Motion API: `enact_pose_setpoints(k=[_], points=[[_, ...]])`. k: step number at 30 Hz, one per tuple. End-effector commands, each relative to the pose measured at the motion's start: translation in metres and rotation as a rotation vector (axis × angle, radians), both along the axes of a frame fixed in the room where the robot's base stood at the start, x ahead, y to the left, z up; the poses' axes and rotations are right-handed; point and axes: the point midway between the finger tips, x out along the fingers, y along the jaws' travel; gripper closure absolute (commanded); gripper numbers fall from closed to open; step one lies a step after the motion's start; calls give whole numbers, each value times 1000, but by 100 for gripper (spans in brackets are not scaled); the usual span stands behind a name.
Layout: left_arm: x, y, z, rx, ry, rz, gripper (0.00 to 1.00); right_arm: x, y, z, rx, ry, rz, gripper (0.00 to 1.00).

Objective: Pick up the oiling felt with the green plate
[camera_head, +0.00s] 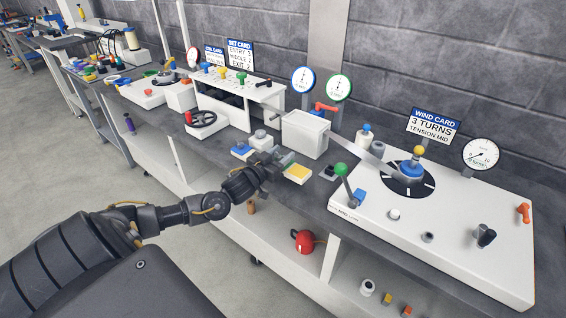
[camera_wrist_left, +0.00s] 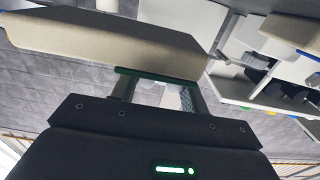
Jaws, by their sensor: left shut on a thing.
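My left gripper (camera_head: 272,168) is at the front edge of the bench, between a blue-plated piece (camera_head: 242,150) and a yellow-plated piece (camera_head: 298,173). It is shut on the oiling felt with the green plate (camera_head: 287,159), which is partly hidden by the gripper in the head view. In the left wrist view the green plate (camera_wrist_left: 155,74) sits between the fingers, with the long beige felt (camera_wrist_left: 110,45) beyond it. The head view does not show clearly whether the felt is clear of the bench. My right gripper is not in view.
A white box (camera_head: 305,135) stands just behind the gripper. To the right are a green-knobbed lever (camera_head: 341,170) and a white machine with a dark dial (camera_head: 407,181). A handwheel unit (camera_head: 202,119) is at left. A red round object (camera_head: 304,241) is on the lower shelf.

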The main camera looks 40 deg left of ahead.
Motion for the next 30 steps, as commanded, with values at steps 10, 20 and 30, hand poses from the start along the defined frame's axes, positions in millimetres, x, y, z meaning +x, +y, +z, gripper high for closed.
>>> enact_pose_setpoints(k=[10, 20, 30], points=[[-78, -7, 61, 2, 7, -5, 81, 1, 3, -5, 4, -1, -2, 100], [-122, -10, 83, 1, 5, -2, 81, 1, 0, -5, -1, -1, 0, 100], [-132, -10, 89, 1, 2, 0, 81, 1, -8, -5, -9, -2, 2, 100]])
